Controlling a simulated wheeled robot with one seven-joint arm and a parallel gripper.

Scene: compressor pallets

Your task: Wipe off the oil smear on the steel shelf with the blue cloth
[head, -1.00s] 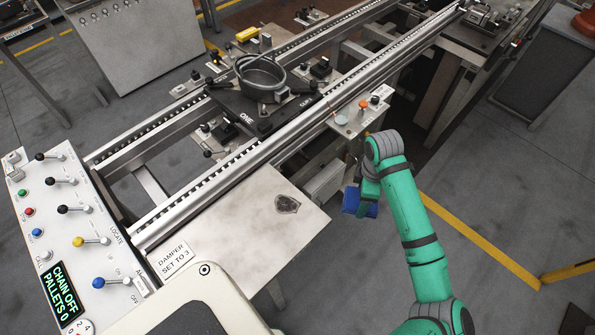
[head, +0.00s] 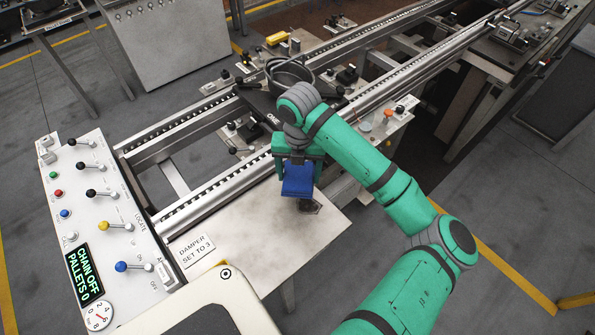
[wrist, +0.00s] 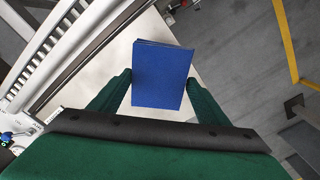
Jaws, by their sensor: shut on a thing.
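The blue cloth (head: 298,180) is a folded pad held in my gripper (head: 298,167). In the wrist view the cloth (wrist: 162,76) sits between the two green fingers of my gripper (wrist: 160,90), which are shut on it. The steel shelf (head: 235,235) is the pale plate beside the rail. The dark oil smear (head: 309,206) lies near the shelf's right end, partly hidden behind the cloth. The cloth appears just above the smear; I cannot tell whether it touches the shelf. In the wrist view the cloth hides the smear.
The control panel (head: 98,215) with several coloured levers stands left of the shelf. The conveyor rail (head: 235,170) runs along the shelf's far edge. A pallet with a round dark pot (head: 288,72) sits on the track behind my gripper. A "DAMPER SET TO 3" label (head: 194,248) lies on the shelf's left part.

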